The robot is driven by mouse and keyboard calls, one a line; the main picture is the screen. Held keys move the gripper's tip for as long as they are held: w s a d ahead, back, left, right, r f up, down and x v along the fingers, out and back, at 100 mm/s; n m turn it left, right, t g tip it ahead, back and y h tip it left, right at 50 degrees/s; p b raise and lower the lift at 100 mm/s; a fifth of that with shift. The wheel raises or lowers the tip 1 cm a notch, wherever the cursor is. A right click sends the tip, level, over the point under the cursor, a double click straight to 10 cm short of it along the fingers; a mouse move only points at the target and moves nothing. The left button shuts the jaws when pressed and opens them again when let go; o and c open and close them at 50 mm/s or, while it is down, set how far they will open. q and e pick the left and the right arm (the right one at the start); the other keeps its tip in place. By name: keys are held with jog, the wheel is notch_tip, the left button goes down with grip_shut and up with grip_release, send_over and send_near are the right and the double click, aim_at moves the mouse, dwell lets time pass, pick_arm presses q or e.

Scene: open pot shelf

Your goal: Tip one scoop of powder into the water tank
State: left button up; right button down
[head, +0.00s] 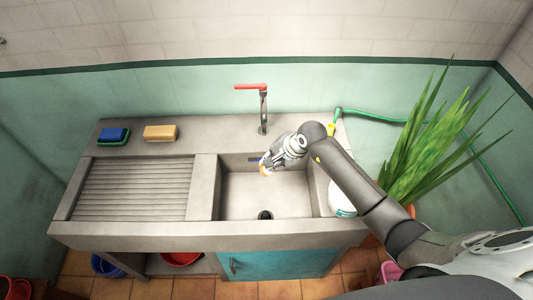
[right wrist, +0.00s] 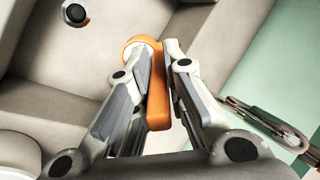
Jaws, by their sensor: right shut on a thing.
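My right gripper (head: 266,163) is over the back part of the grey sink basin (head: 240,200), the likely water tank. In the right wrist view its fingers (right wrist: 164,62) are shut on the orange handle of a scoop (right wrist: 158,100). The scoop's round orange-rimmed end, pale inside, lies just beyond the fingertips; I cannot tell whether the pale part is powder. In the head view only a small orange bit shows by the fingers. A dark drain (head: 265,214) shows in the basin, also in the right wrist view (right wrist: 75,13); no water surface can be made out. My left gripper is out of view.
A red-handled tap (head: 263,110) stands behind the basin. A white container (head: 342,203) is partly hidden by my right arm. A ribbed washboard (head: 135,188), a blue sponge (head: 113,134) and a yellowish block (head: 160,133) are at left. A leafy plant (head: 435,140) stands at right.

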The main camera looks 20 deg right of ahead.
jog(key=shift+s+d+f+t+y, duration=0.15)
jog(key=shift+s+f+t+y, duration=0.1)
jog(key=shift+s+t+y, duration=0.1)
jog(key=s+d+f+t+y+b, duration=0.2)
jog(key=t+b, duration=0.5)
jog(key=b, duration=2)
jog(key=shift+s+d+f+y, duration=0.35)
jog(key=shift+s+f+y, duration=0.6)
jog(key=shift+y, duration=0.6)
jog(key=shift+w+t, duration=0.1)
jog(key=shift+t, duration=0.15)
